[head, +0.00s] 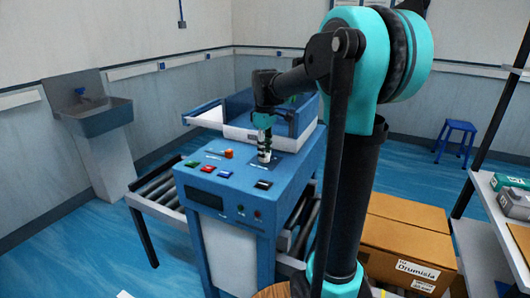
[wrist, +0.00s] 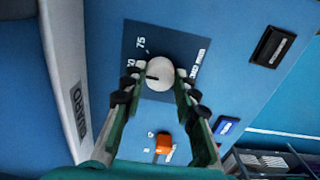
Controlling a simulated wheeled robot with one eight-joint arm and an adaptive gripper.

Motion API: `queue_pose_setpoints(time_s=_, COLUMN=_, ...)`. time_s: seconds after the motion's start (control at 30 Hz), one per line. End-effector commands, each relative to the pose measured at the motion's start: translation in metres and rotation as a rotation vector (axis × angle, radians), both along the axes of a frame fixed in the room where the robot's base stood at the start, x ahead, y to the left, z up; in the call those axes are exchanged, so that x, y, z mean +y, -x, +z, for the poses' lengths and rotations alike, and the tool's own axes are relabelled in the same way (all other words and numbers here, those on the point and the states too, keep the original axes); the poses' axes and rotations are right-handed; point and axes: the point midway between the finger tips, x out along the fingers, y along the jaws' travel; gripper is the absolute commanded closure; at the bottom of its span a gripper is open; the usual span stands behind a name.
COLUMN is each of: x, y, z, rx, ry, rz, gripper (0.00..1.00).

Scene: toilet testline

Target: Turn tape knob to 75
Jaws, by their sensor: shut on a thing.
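The tape knob (wrist: 160,72) is a pale round knob on a dark label plate (wrist: 138,35) in the wrist view. Its dark pointer mark is on the left side, toward a partly hidden label that looks like 50. The 75 label is above it, up and left of the knob. My gripper (wrist: 158,80) has its green fingers on either side of the knob and is shut on it. In the head view my gripper (head: 264,148) points down onto the blue machine's top panel (head: 215,170), and the knob is mostly hidden there.
An orange knob (wrist: 163,142), a blue button (wrist: 228,127) and a black switch (wrist: 272,46) are close by on the panel. A raised blue-walled tray (head: 290,122) stands behind my gripper. Cardboard boxes (head: 400,240) are at the right.

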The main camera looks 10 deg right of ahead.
Motion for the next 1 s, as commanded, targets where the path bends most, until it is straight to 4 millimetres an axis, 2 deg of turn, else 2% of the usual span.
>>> queue_pose_setpoints(time_s=0.6, x=0.0, y=-0.0005, z=0.0004, rx=-0.001, ry=0.0, rz=-0.558, gripper=1.0)
queue_pose_setpoints(time_s=1.0, x=-0.0001, y=-0.0006, z=0.0004, rx=-0.001, ry=0.0, rz=-0.76, gripper=1.0)
